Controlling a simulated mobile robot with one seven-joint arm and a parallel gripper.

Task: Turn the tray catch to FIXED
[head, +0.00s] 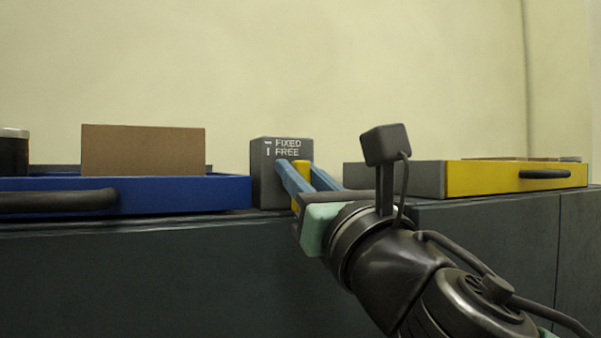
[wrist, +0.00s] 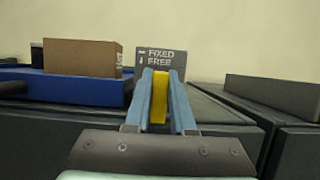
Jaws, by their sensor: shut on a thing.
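The tray catch is a dark grey block (head: 264,175) with white FIXED and FREE lettering on its face. It also shows in the wrist view (wrist: 177,62). A short line mark sits beside FIXED and an upright mark beside FREE. The catch's yellow handle (wrist: 159,97) stands upright in the wrist view, in front of the block; part of it shows in the head view (head: 303,170). My gripper (wrist: 160,90) is shut on the yellow handle, one blue finger on each side. The fingers hide the handle's sides and part of the block's lower face.
A blue tray (head: 235,191) with a brown box (head: 143,150) and a dark jar (head: 14,152) stands left of the catch. A yellow-fronted grey tray (head: 480,178) stands to the right. All rest on a dark cabinet (head: 150,280), with a pale wall behind.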

